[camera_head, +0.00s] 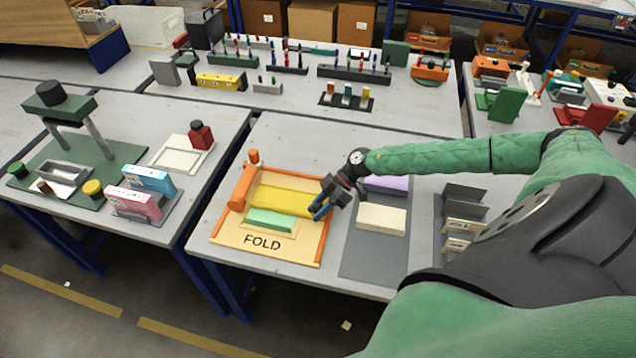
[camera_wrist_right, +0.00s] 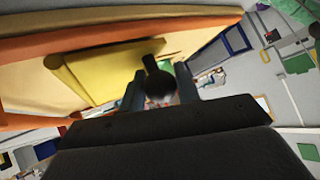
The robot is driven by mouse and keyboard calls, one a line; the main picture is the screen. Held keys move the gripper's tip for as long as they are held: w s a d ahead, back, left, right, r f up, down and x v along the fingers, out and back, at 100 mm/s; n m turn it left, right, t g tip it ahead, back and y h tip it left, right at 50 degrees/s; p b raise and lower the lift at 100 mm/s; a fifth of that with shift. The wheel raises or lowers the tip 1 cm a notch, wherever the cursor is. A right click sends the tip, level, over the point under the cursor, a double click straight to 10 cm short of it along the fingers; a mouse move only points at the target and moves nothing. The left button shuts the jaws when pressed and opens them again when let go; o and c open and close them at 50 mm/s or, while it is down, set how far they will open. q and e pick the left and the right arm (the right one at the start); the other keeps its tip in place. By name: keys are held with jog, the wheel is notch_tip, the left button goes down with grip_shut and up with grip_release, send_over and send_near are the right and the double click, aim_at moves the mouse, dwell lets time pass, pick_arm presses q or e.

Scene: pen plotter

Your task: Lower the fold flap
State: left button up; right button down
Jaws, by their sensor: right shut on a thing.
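The fold station is a tan board (camera_head: 230,234) marked FOLD, with orange rails along its sides. Its yellow fold flap (camera_head: 280,203) spans the board behind a light green block (camera_head: 270,220); its exact tilt is hard to tell. The flap (camera_wrist_right: 100,70) also shows in the right wrist view, standing at an angle to the board. My right gripper (camera_head: 322,207) is at the flap's right end, over the right rail. In the wrist view its fingers (camera_wrist_right: 160,88) are shut on a dark knob at the flap's edge. My left gripper is out of view.
A grey mat (camera_head: 370,262) right of the board carries a cream block (camera_head: 381,219) and a purple block (camera_head: 388,185). A dark rack (camera_head: 464,195) stands farther right. The table behind the board is mostly clear.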

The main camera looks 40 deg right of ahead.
jog(key=shift+s+f, duration=0.1)
jog(key=c, duration=1.1)
grip_release()
jog(key=shift+o, duration=0.2)
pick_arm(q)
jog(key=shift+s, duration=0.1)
pick_arm(e)
jog(key=shift+d, duration=0.1)
jog(key=shift+d+r+b, duration=0.3)
jog(key=shift+d+b, duration=0.05)
jog(key=shift+d, duration=0.05)
jog(key=b+v, duration=0.2)
jog(key=v, duration=0.3)
jog(key=shift+d, duration=0.1)
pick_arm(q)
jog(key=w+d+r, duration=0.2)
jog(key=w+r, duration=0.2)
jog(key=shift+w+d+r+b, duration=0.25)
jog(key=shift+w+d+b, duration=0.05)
pick_arm(e)
jog(key=shift+v, duration=0.85)
jog(key=shift+r, duration=0.1)
